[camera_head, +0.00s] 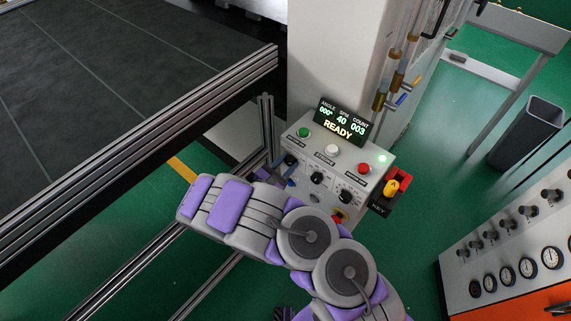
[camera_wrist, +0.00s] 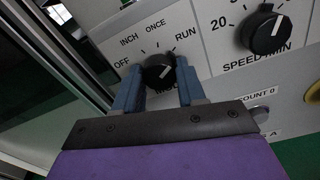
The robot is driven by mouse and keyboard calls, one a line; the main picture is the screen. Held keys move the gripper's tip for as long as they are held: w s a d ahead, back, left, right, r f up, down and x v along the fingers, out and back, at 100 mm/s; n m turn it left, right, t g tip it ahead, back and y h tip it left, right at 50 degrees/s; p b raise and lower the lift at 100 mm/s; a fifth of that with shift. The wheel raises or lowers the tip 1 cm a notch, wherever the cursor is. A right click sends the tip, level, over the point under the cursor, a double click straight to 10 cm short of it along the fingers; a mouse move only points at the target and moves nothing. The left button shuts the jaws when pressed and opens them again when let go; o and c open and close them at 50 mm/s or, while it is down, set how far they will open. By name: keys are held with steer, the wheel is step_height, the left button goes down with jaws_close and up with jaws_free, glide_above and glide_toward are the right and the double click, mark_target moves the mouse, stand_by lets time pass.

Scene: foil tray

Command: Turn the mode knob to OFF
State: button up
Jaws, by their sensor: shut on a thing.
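The black mode knob (camera_wrist: 158,72) sits on the grey control panel (camera_wrist: 212,62), with the labels OFF, INCH, ONCE and RUN around its upper side. Its white mark seems to lean toward the RUN side; the exact position is hard to read. My gripper (camera_wrist: 157,82) is shut on the knob, with one blue-grey finger on each side of it. The lower part of the MODE label is partly hidden by the gripper. In the head view the mode knob (camera_head: 290,160) is at the panel's left, with my gripper (camera_head: 282,172) at it.
The speed knob (camera_wrist: 265,30) is close to the right of my gripper. The panel also has push buttons, a lit READY display (camera_head: 341,122) and a red-and-yellow switch (camera_head: 392,187). A metal frame rail (camera_head: 265,125) stands close on the left. A gauge cabinet (camera_head: 515,265) is at right.

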steer(key=shift+c, duration=1.4)
steer(key=shift+n, duration=0.3)
steer(key=n+p, duration=0.1)
steer(key=n, duration=0.2)
steer(key=shift+a+r+n, duration=0.1)
steer(key=shift+n, duration=0.2)
steer(key=n, duration=0.3)
steer(key=shift+w+n+p, duration=0.1)
steer(key=shift+n+p, duration=0.3)
steer(key=n, duration=0.4)
steer(key=shift+a, duration=0.15)
steer(key=n+p, duration=0.1)
steer(key=n, duration=0.5)
steer(key=shift+w+g, duration=0.1)
steer(key=shift+g, duration=0.3)
steer(key=n, duration=0.5)
steer(key=shift+f+p, duration=0.2)
steer(key=shift+p, duration=0.15)
steer(key=shift+n, duration=0.3)
